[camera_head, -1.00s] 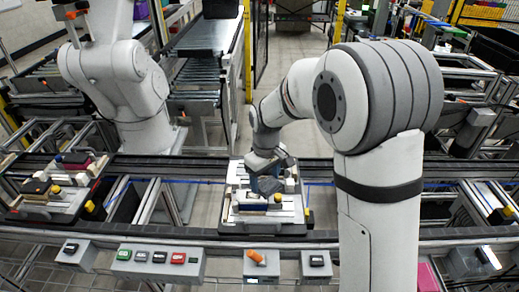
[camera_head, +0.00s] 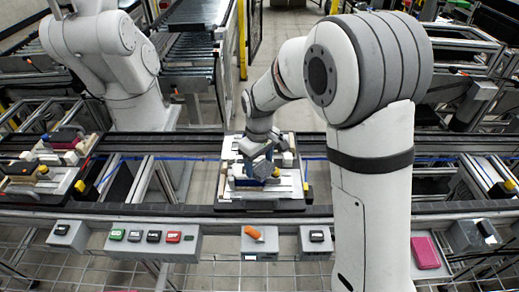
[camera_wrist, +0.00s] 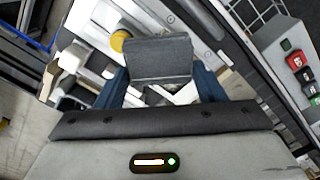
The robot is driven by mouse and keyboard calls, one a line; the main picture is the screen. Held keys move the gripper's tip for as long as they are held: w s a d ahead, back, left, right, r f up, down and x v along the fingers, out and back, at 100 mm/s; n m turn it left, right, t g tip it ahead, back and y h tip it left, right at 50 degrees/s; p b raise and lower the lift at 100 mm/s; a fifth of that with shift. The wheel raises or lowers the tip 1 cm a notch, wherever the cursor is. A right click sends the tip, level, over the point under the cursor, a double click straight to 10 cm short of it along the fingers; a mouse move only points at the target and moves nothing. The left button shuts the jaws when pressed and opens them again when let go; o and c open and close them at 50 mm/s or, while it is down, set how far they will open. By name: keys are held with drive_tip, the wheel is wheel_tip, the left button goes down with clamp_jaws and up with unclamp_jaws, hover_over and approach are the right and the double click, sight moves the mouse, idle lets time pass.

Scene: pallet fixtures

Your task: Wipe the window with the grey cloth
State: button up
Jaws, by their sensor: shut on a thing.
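My gripper (camera_wrist: 163,84) has blue fingers, shut on a dark grey folded piece that looks like the grey cloth (camera_wrist: 158,60). The cloth spans the space between the fingers and sticks out past their tips. In the head view my gripper (camera_head: 260,168) is low over the pallet fixture (camera_head: 262,205) at the middle of the conveyor. Whether the cloth touches anything beneath it cannot be told. I cannot make out a window pane clearly in either view.
White blocks and a yellow knob (camera_wrist: 121,41) stand on the fixture close to the cloth. Another loaded pallet (camera_head: 38,180) is at left. Button boxes (camera_head: 153,241) and an orange-handled switch (camera_head: 254,234) line the front rail. A second white arm (camera_head: 100,55) stands behind left.

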sight(240, 174)
drive_tip(key=shift+f, duration=0.85)
drive_tip(key=shift+a+r, duration=0.2)
drive_tip(key=shift+a, duration=0.05)
drive_tip(key=shift+c, duration=0.4)
drive_tip(key=shift+a+f, duration=0.2)
drive_tip(key=shift+a, duration=0.2)
drive_tip(key=shift+s+a+p, duration=0.15)
drive_tip(key=shift+a+p, duration=0.25)
drive_tip(key=shift+a, duration=1.9)
drive_tip(key=shift+d+b, duration=0.45)
drive_tip(key=shift+d, duration=2.3)
drive_tip(key=shift+w+d+r+p, duration=0.2)
drive_tip(key=shift+d+r+p, duration=0.05)
drive_tip(key=shift+p, duration=0.05)
wheel_tip(240, 174, up, 2)
drive_tip(key=shift+r+p, duration=0.25)
drive_tip(key=shift+p, duration=0.25)
drive_tip(key=shift+r+p, duration=1.6)
drive_tip(key=shift+r, duration=1)
